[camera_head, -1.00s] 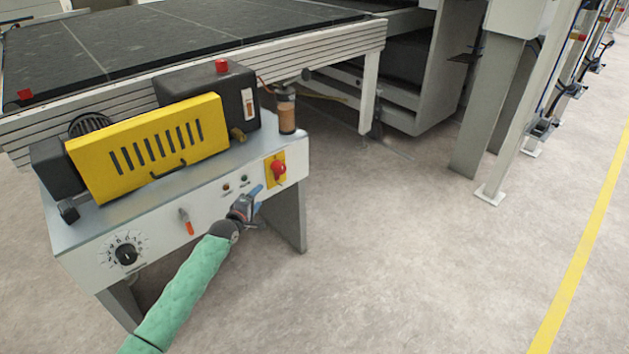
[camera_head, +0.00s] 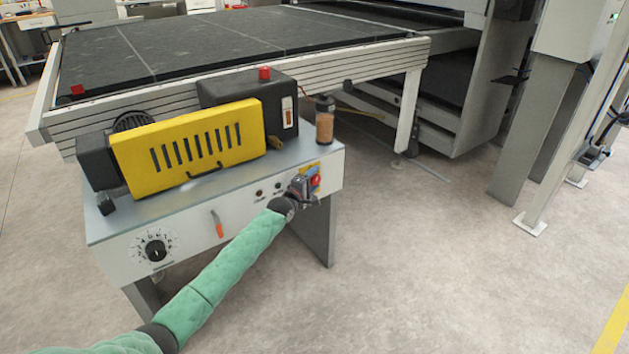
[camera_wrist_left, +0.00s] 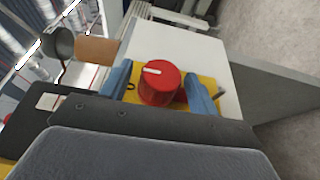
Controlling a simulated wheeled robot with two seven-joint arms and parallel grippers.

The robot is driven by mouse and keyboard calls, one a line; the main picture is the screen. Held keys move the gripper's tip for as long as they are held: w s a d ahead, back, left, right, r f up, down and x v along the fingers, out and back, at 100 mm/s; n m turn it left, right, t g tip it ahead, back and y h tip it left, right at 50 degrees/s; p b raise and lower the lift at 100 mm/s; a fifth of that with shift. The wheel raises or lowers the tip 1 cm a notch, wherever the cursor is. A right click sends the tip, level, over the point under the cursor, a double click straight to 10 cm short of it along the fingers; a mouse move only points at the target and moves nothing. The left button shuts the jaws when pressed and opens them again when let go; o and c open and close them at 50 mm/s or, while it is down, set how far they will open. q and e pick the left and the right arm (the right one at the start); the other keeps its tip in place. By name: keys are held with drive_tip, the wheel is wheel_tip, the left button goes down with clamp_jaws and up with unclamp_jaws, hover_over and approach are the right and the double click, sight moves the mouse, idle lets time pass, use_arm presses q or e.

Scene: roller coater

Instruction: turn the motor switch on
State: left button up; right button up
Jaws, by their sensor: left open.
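A red rotary knob (camera_head: 316,181) on a yellow plate sits at the right end of the machine's white front panel (camera_head: 190,240). In the left wrist view the red knob (camera_wrist_left: 160,84) shows large, with a short white mark on its face near the left side. My left gripper (camera_head: 308,187) is at the knob. Its two blue fingers are open, one on each side of the knob; I cannot tell whether they touch it. In the head view the gripper hides part of the knob and plate. My right gripper is not in view.
A numbered black dial (camera_head: 156,250), an orange lever (camera_head: 217,226) and small indicators are left along the panel. A yellow slotted guard (camera_head: 190,150) and an amber-filled cup (camera_head: 325,120) stand on top. The floor (camera_head: 430,270) on the right is clear.

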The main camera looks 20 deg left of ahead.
use_arm(q)
drive_tip(key=shift+w+d, duration=0.1)
drive_tip(key=shift+w, duration=0.25)
drive_tip(key=c, duration=1)
